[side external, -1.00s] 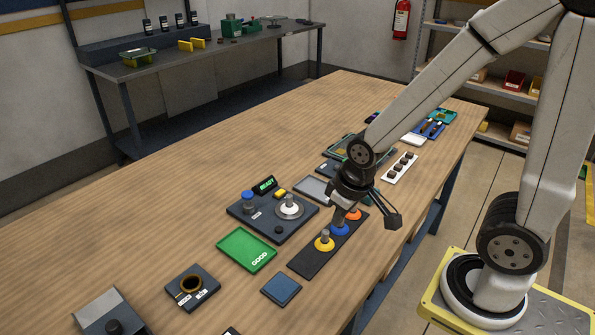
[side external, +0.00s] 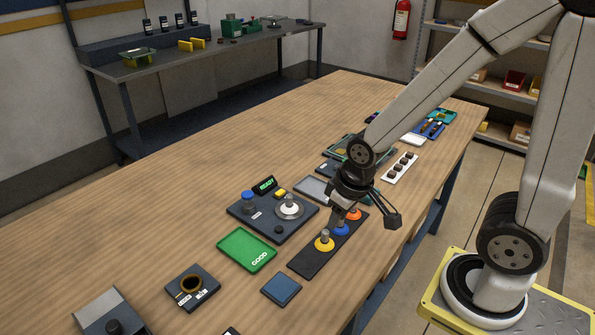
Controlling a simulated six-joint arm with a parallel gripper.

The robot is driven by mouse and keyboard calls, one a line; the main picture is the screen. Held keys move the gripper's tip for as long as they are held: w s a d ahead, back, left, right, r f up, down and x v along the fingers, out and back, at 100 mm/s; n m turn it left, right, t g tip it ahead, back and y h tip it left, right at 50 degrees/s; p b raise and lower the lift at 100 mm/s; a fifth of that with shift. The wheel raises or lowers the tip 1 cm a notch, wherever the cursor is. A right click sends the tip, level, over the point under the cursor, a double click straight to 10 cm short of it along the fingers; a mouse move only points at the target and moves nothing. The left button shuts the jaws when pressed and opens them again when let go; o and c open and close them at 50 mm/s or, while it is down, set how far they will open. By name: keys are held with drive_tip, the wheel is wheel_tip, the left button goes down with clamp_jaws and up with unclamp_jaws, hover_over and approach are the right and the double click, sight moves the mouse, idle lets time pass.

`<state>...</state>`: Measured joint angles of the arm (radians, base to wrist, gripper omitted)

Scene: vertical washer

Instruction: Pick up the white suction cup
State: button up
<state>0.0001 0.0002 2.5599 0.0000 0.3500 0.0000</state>
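The white suction cup (side external: 289,207) has a wide pale disc and a grey metal stem. It sits upright on the dark station plate (side external: 262,226), left of my gripper. My gripper (side external: 335,215) points down over the dark strip (side external: 303,262), close to the blue suction cup (side external: 340,230) and apart from the white one. The orange suction cup (side external: 354,215) and the yellow suction cup (side external: 324,244) stand on the same strip. My fingers are small and dark here, and their opening is not clear. I see nothing held on the white cup.
The station has a blue knob (side external: 248,203), a yellow button (side external: 280,193) and a display (side external: 265,185) reading READY. A green GOOD tray (side external: 246,250), a blue square pad (side external: 281,289) and a ring fixture (side external: 192,287) lie nearer.

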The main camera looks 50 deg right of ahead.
drive_tip(key=o, duration=0.3)
drive_tip(key=shift+o, duration=0.2)
drive_tip(key=n+g, duration=0.3)
drive_tip(key=n, duration=1.3)
hover_over(289, 196)
wheel_tip(289, 196, down, 3)
drive_tip(key=shift+f, duration=0.1)
drive_tip(key=shift+f, duration=1.2)
